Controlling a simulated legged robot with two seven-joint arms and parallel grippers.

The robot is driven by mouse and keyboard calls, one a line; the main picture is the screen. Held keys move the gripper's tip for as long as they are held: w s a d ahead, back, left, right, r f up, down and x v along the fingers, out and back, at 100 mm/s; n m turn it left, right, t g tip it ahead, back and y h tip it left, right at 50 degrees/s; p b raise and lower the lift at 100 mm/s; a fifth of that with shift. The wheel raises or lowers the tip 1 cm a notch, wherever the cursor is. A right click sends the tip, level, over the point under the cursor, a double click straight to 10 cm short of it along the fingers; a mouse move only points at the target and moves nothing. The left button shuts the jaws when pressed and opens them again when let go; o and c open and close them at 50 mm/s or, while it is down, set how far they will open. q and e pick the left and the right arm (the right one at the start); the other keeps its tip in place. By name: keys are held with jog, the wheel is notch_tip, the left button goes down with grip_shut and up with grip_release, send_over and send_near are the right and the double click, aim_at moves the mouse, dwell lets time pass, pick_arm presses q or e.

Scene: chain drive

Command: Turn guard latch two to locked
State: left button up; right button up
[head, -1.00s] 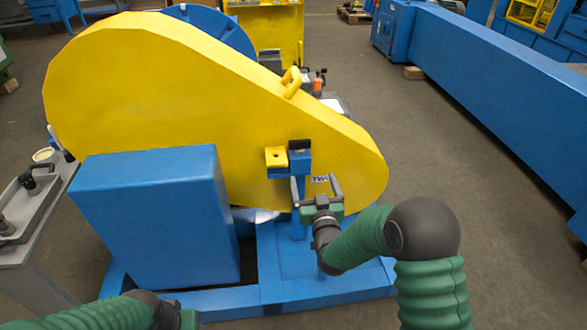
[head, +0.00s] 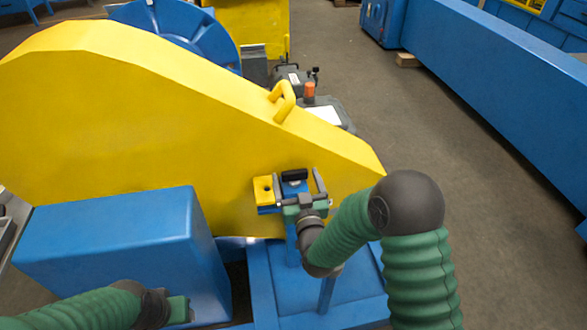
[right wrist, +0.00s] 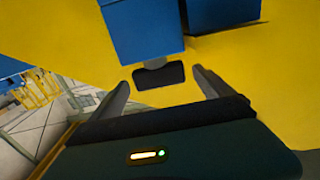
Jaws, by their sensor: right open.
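The guard latch (head: 295,175) has a black handle, mounted on a blue bracket at the lower right of the yellow guard (head: 130,110). It also shows in the right wrist view as a black bar (right wrist: 158,75) below a blue block. My right gripper (head: 297,178) is open, with one finger on either side of the black handle. In the right wrist view my fingers (right wrist: 160,79) stand apart from the bar, with gaps on both sides. My left gripper (head: 178,311) is low at the bottom left; its fingers cannot be made out.
A yellow tab (head: 264,190) with a hole sits just left of the latch. A yellow handle (head: 284,100) rises from the guard's sloping top. A blue box (head: 110,240) stands in front of the guard. Open floor (head: 440,130) lies to the right.

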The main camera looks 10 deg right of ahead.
jog(key=shift+s+r, duration=0.1)
jog(key=shift+c, duration=0.5)
jog(key=c, duration=1.3)
jog(key=shift+o, duration=0.2)
